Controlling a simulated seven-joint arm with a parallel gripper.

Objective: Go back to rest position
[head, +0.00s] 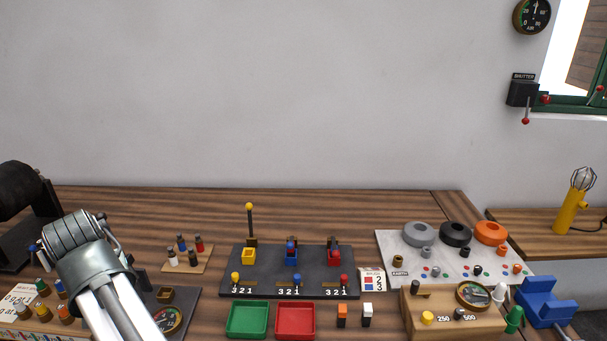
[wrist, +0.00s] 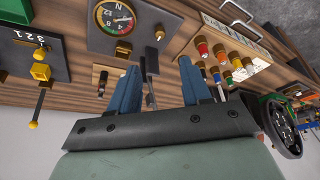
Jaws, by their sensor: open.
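My gripper (wrist: 158,78) shows in the wrist view with its two blue fingers spread apart. A dark upright lever (wrist: 151,58) shows in the gap between them, and I cannot tell whether it touches a finger. No object is clearly held. A dark panel with a round gauge (wrist: 115,18) lies beyond the fingers. In the head view my arm (head: 95,265) reaches over the left part of the bench, and the fingers are hidden there.
A black lever board (head: 235,289) stands mid-bench, with a green tray (head: 230,320) and a red tray (head: 312,321) before it. Coil rings (head: 455,234) and a wooden gauge box (head: 418,323) are at right. The space above the bench is clear.

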